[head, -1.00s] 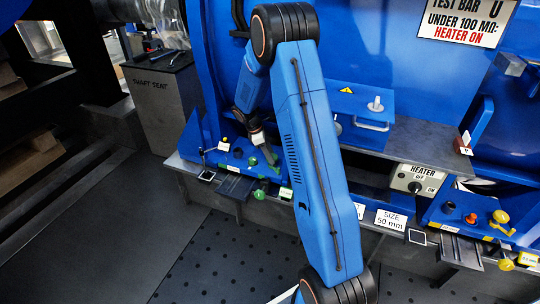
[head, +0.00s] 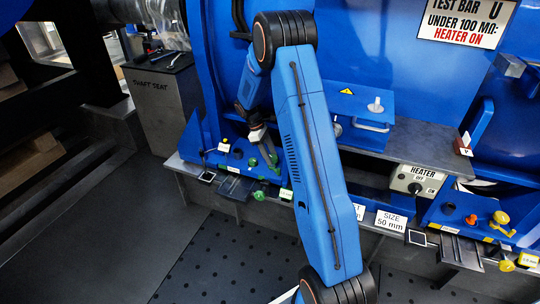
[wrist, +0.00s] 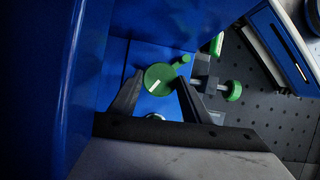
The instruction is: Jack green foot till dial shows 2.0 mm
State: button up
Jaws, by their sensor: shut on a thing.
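The green foot's round green knob (wrist: 158,80), with a white mark and a small crank handle (wrist: 185,59), sits between my gripper's fingertips (wrist: 160,77) in the wrist view. My gripper is shut on this knob. In the head view my gripper (head: 264,143) reaches down to the green jack part (head: 268,158) on the blue foot at the left of the machine. A second green knob (wrist: 233,91) on a side bolt shows to the right in the wrist view. A small dark square display (head: 207,177) stands left of the foot; its reading is too small to tell.
A yellow-knobbed foot (head: 500,218) stands at the far right, with a heater switch box (head: 417,180) and a size sign (head: 391,220) between. The grey shaft seat stand (head: 160,105) is at the left. The dark floor (head: 100,235) in front is clear.

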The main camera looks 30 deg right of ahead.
jog(key=o, duration=1)
jog(key=shift+f, duration=0.1)
jog(key=shift+o, duration=0.2)
jog(key=v, duration=0.7)
jog(key=shift+r, duration=0.25)
dwell(0.6)
